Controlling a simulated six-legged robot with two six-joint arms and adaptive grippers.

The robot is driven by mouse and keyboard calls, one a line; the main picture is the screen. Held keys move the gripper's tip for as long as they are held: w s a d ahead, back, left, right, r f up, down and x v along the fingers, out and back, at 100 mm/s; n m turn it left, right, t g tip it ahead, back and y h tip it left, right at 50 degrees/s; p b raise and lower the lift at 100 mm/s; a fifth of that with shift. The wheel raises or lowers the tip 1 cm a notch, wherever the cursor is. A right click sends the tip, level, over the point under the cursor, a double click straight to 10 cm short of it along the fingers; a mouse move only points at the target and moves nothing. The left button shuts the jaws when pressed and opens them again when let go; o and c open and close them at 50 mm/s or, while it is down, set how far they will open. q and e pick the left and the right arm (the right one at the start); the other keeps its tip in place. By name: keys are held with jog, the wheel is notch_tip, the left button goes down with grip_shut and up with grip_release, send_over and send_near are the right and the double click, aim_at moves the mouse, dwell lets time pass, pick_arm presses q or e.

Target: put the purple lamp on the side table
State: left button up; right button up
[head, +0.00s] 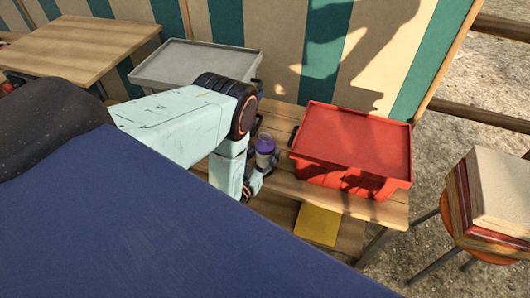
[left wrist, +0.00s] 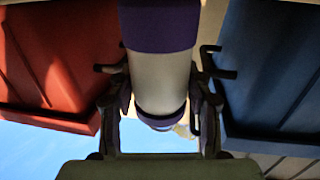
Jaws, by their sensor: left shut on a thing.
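The purple lamp (head: 265,152) has a purple top and a pale, clear-looking middle. It stands out just beyond my left gripper (head: 257,178), over the wooden bench, left of the red crate. In the left wrist view the lamp (left wrist: 162,80) is between the two fingers of my left gripper (left wrist: 160,68), which is shut on it. I cannot tell whether its base touches the bench. A wooden table (head: 75,45) stands at the back left; its top shows bare. My right gripper is not in view.
The red crate (head: 355,140) sits on the bench (head: 375,208), right of the lamp. A grey-topped container (head: 195,62) stands behind my arm. A yellow item (head: 317,224) lies low in front. Books (head: 500,190) are stacked on a stool at the right. A striped wall closes the back.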

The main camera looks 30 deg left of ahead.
pick_arm(q)
jog(key=o, duration=1.5)
jog(key=shift+f, duration=0.15)
jog(key=shift+c, duration=0.2)
